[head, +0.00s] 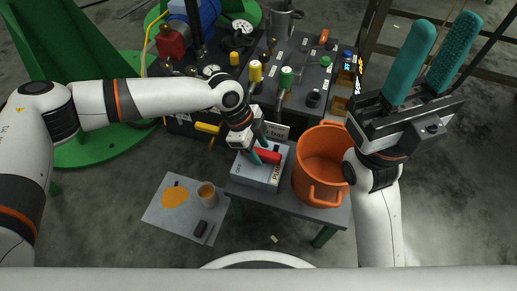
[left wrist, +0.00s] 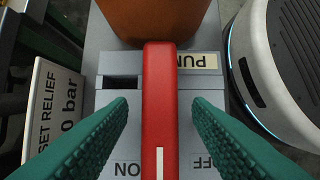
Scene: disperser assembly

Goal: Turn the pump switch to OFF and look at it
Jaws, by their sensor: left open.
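The pump switch is a grey box (head: 258,171) with a red handle (head: 267,156), on the small table beside the orange bucket. In the left wrist view the red handle (left wrist: 159,110) runs straight up the picture with a white line at its near end. "ON" is printed to the left of that end and "OFF" to the right. My left gripper (head: 262,150) is over the box. Its open green fingers (left wrist: 160,125) stand on both sides of the handle, with a gap on each side. My right gripper (head: 432,55) is raised at the right, open and empty.
An orange bucket (head: 322,163) stands close to the right of the switch box on the grey table (head: 332,212). Behind are a panel with valves (head: 287,77) and gauges. A paper sheet (head: 163,214) with a cup (head: 207,194) lies at lower left.

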